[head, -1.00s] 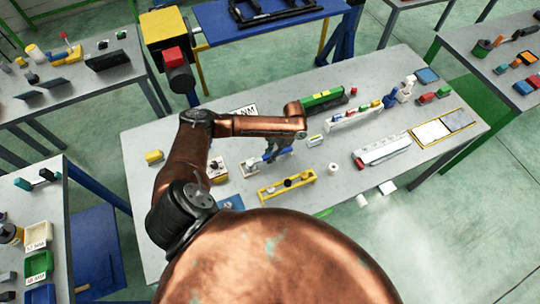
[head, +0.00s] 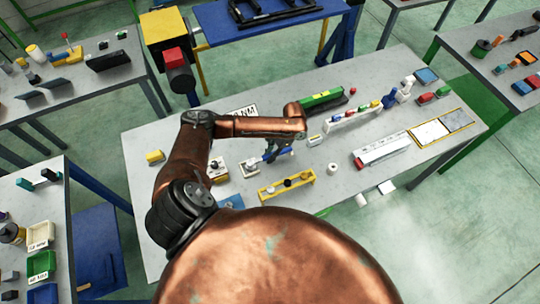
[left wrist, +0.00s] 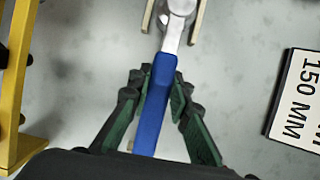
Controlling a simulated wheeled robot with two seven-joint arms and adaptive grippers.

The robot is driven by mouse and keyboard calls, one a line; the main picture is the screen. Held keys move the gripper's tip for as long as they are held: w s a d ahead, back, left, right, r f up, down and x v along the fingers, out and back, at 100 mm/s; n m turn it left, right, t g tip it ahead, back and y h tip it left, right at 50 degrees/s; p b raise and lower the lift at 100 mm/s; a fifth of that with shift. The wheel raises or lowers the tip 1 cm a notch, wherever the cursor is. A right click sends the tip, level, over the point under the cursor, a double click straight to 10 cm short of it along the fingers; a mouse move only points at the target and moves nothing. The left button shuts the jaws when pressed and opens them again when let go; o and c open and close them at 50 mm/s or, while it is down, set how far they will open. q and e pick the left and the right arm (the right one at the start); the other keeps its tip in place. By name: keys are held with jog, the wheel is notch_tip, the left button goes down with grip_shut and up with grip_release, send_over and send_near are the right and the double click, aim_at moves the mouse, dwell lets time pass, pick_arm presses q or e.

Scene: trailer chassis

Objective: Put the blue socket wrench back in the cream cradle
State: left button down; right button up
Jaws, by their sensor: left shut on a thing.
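The blue socket wrench (left wrist: 153,105) has a blue handle and a silver head. My left gripper (left wrist: 160,92) is shut on the handle in the left wrist view. In the head view the gripper (head: 277,155) is above the middle of the table, with the blue handle (head: 287,152) partly hidden by it. The cream cradle (left wrist: 199,24) shows as two prongs at the top of the left wrist view, one on each side of the wrench's silver head. I cannot tell whether the wrench rests on it. The cradle also shows in the head view (head: 248,170). My right gripper is out of view.
A yellow rack (head: 287,187) stands close in front of the gripper. A white roll (head: 332,169) is to its right. A 150 MM sign (left wrist: 298,98) is at the right in the left wrist view. A green-topped block (head: 322,99) lies behind.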

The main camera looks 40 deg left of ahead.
pick_arm(q)
jog(key=c, duration=2)
grip_release()
jog(key=shift+o, duration=1.4)
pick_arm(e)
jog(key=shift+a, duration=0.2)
pick_arm(q)
jog(key=shift+o, duration=0.2)
jog(key=o, duration=0.5)
jog(key=shift+c, duration=0.2)
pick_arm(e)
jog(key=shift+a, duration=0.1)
pick_arm(q)
jog(key=shift+r, duration=0.1)
